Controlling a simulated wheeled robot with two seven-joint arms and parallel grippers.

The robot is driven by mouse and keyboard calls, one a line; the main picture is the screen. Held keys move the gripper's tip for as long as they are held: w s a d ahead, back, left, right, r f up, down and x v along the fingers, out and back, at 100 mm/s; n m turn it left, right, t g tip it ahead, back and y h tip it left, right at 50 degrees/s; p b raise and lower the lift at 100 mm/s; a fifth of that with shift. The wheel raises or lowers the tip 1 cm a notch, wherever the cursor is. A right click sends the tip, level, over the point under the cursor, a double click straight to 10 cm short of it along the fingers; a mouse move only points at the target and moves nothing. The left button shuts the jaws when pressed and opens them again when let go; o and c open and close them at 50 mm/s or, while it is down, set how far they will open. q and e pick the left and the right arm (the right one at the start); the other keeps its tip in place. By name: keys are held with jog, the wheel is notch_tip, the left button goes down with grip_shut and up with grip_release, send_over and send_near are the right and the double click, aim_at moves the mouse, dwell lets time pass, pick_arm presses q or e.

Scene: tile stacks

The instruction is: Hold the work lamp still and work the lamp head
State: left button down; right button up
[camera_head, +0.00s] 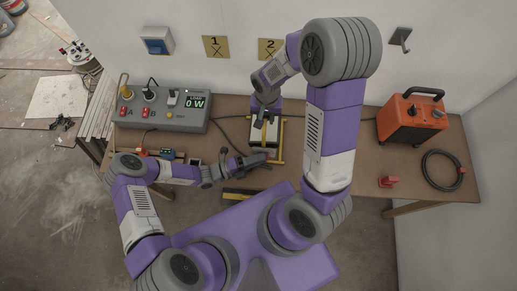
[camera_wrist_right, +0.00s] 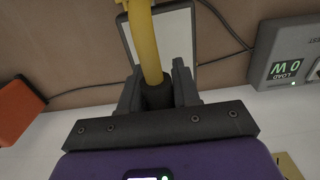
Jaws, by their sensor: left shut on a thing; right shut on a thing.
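The work lamp (camera_head: 281,140) stands on the workbench, with a yellow tube frame and a pale rectangular head (camera_head: 257,134). My right gripper (camera_head: 264,108) reaches down from above at the lamp's top. In the right wrist view it is shut (camera_wrist_right: 157,92) on a dark sleeve (camera_wrist_right: 158,97) around the lamp's yellow tube (camera_wrist_right: 146,40), with the head's panel (camera_wrist_right: 178,35) behind. My left gripper (camera_head: 264,158) comes in low from the left and is shut on the lamp's near lower part. Its exact contact is too small to make out.
A grey load box (camera_head: 190,122) reading 0 W stands at the left of the bench. Dark cables run along the bench. An orange unit (camera_head: 408,120), a coiled black cable (camera_head: 441,170) and a red piece (camera_head: 388,182) are at the right. Bench space between lamp and orange unit is partly hidden by my arm.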

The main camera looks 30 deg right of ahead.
pick_arm(q)
jog(key=shift+r+m+y, duration=0.15)
jog(key=shift+m+y, duration=0.25)
jog(key=shift+y, duration=0.3)
jog(key=c, duration=1.2)
grip_release()
jog(key=shift+a, duration=0.15)
jog(key=a, duration=0.4)
jog(key=w+a, duration=0.1)
jog(key=a, duration=0.2)
jog(key=w+a, duration=0.1)
jog(key=a, duration=0.3)
jog(key=shift+a, duration=0.3)
pick_arm(e)
jog(key=o, duration=1.1)
